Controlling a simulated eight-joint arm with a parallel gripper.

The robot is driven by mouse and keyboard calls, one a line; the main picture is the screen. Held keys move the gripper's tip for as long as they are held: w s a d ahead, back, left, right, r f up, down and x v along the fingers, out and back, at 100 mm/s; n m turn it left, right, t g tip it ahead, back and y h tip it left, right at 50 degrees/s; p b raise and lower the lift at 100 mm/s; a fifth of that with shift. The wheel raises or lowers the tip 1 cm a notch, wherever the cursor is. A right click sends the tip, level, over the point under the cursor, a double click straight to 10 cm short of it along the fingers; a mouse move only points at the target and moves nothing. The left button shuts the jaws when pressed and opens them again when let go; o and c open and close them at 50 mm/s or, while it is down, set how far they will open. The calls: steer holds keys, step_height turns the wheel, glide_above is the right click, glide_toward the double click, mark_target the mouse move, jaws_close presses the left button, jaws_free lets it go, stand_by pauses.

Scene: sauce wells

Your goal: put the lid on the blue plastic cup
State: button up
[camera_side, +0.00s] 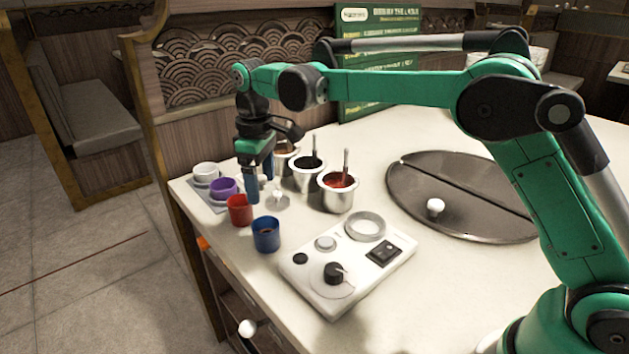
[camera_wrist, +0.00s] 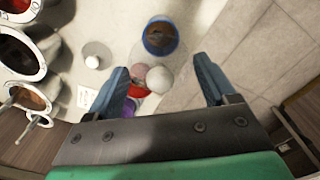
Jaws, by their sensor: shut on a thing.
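The blue plastic cup (camera_side: 266,236) stands upright on the counter at the near end of a row of cups, its mouth uncovered. In the wrist view it (camera_wrist: 160,36) is beyond my fingertips. My gripper (camera_side: 260,182) is above the counter behind the red cup, fingers pointing down. In the wrist view my gripper (camera_wrist: 161,64) has its fingers well apart, with a pale round knob (camera_wrist: 158,79) between them. It seems to belong to a clear lid held there; its rim is hard to make out. A second clear lid with a white knob (camera_side: 278,195) lies on the counter.
The red cup (camera_side: 239,210), purple cup (camera_side: 223,188) and white cup (camera_side: 206,172) stand in line behind the blue cup. Metal sauce wells (camera_side: 338,197) with ladles are to the right. A white control panel (camera_side: 318,292) lies near the blue cup. The counter's left edge is close.

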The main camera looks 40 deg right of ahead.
steer(key=shift+f, duration=3.2)
steer(key=shift+f, duration=0.15)
steer(key=o, duration=1.1)
steer(key=shift+r, duration=3.55)
jaws_close()
